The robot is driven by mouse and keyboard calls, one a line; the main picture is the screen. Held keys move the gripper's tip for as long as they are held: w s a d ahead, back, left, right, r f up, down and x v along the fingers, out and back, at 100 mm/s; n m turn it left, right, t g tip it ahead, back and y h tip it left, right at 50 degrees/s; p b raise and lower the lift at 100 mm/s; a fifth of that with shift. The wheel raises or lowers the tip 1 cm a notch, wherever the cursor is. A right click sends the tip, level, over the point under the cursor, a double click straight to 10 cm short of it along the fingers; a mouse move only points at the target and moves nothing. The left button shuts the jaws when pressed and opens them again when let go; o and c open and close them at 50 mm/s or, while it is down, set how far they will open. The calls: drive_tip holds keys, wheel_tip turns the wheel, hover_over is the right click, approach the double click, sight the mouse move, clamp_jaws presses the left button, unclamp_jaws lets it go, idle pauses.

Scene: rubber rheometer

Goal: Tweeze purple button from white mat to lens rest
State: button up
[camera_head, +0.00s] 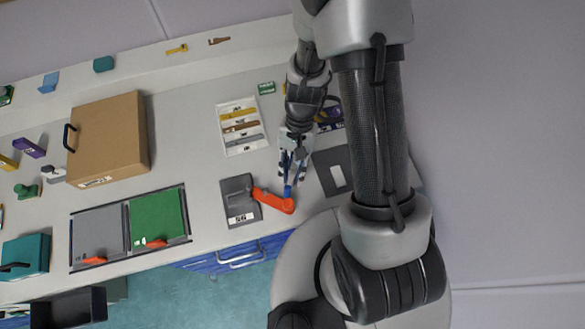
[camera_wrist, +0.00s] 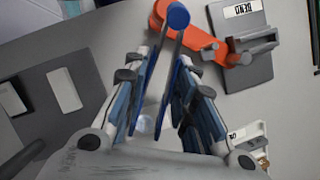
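My gripper (camera_head: 287,178) is over the table; its fingers are close along both sides of a slim blue tool that looks like tweezers (camera_wrist: 178,16), and they appear shut on it. The tool's round blue end sticks out past my fingertips, beside an orange lever (camera_wrist: 205,42); whether they touch is unclear. A white patch, perhaps the white mat (camera_head: 337,177), lies on a dark grey pad to the right of my gripper; it shows at left in the wrist view (camera_wrist: 63,90). I cannot make out a purple button or identify the lens rest.
A labelled grey block (camera_head: 238,199) carries the orange lever, left of my gripper. A white tray (camera_head: 222,109) of tools lies farther back. A brown box (camera_head: 112,138) and a grey-and-green panel (camera_head: 130,226) stand left. The table's front edge is near my gripper.

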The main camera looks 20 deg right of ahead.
drive_tip(key=shift+f, duration=0.45)
clamp_jaws()
wheel_tip(320, 180, up, 12)
drive_tip(key=p, duration=0.9)
